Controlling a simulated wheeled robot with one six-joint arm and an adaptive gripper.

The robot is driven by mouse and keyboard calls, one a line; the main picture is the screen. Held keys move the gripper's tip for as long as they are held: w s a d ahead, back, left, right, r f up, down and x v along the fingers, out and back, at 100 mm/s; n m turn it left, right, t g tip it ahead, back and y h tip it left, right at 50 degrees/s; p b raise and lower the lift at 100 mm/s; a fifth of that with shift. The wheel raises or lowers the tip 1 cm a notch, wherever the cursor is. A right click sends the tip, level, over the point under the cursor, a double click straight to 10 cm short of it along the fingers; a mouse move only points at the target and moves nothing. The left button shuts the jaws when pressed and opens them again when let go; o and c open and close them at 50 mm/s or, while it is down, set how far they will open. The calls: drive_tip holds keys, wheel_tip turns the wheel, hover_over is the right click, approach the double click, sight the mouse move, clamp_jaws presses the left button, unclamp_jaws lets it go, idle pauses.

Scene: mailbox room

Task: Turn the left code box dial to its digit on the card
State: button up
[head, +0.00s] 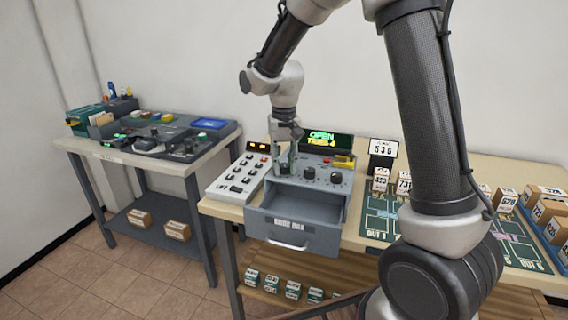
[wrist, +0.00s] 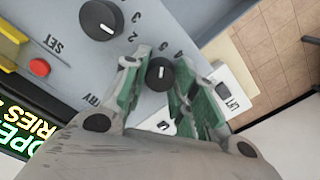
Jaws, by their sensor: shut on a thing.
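The grey code box (head: 345,190) stands on the wooden table with its front drawer (head: 290,232) pulled out. Its display (head: 322,140) glows green and reads OPEN, with a tries line below. My gripper (head: 285,168) points down at the left dial (wrist: 159,73). In the wrist view its green-padded fingers (wrist: 157,88) are closed about this black dial, one on each side. The dial's white pointer line shows, but fingers hide part of the digit ring. The middle dial (head: 309,172) is free. The card (head: 383,148) shows three small digits, the first unclear.
A white keypad panel (head: 240,178) sits just left of the box. A red button (wrist: 39,67) and yellow part (wrist: 10,50) are on the box. A green mat (head: 378,222) with numbered blocks lies to the right. A second table (head: 190,160) stands left.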

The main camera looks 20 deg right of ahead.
sight(291, 177)
drive_tip(key=o, duration=1.1)
drive_tip(key=shift+c, duration=0.2)
wheel_tip(291, 177, up, 12)
drive_tip(key=s+d+t, duration=0.1)
drive_tip(key=s+d, duration=0.4)
drive_tip(key=s, duration=0.3)
drive_tip(key=s+d+r+t, duration=0.1)
drive_tip(key=s+d+t, duration=0.1)
drive_tip(key=s+d, duration=0.3)
drive_tip(key=s+d+r+n+t, duration=0.1)
drive_tip(key=s+d, duration=0.3)
drive_tip(key=s, duration=0.9)
drive_tip(key=shift+s+d, duration=0.25)
drive_tip(key=shift+d, duration=0.15)
